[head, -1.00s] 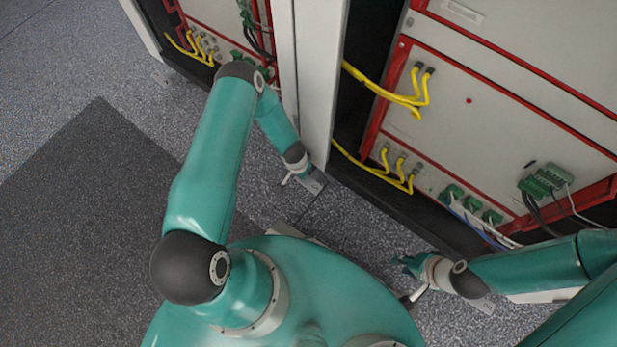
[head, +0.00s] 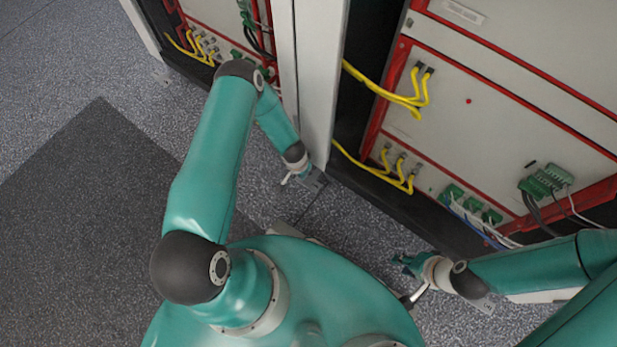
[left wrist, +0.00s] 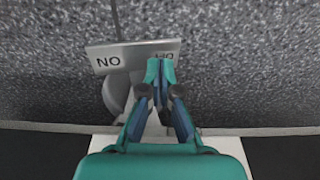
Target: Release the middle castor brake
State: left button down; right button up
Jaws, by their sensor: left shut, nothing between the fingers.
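The castor brake pedal (left wrist: 105,58) is a grey plate in the left wrist view, with a rounded castor part (left wrist: 117,95) under it. Its lettering is upside down: ON at the left, and at the right letters partly hidden by my fingers. My left gripper (left wrist: 160,66) is shut and empty, its tips over the right-hand lettering; I cannot tell whether they touch. In the head view the pedal (head: 316,182) lies at the foot of the light cabinet post, beside my left gripper (head: 304,176). My right gripper (head: 402,262) is low before the right cabinet, its jaws unclear.
The right cabinet (head: 500,90) has red frames, yellow cables (head: 400,98) and green connectors (head: 540,182). Another cabinet (head: 215,15) stands at the upper left. Another grey plate (head: 484,304) shows under my right arm. Open floor with a dark mat (head: 80,220) lies to the left.

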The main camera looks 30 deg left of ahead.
pick_arm(q)
jog(key=shift+r+p, duration=1.9)
jog(key=shift+r, duration=1)
jog(key=s+d+r+n+g+h, duration=0.1)
jog(key=s+d+r+n+h, duration=0.25)
jog(key=s+d+r, duration=1.1)
notch_tip(320, 180, up, 32)
jog(key=w+p, duration=0.1)
jog(key=p, duration=2.8)
jog(key=shift+w+d+m+p, duration=0.15)
jog(key=shift+d+m+p, duration=0.15)
jog(key=shift+m+p, duration=0.1)
jog(key=shift+f, duration=0.15)
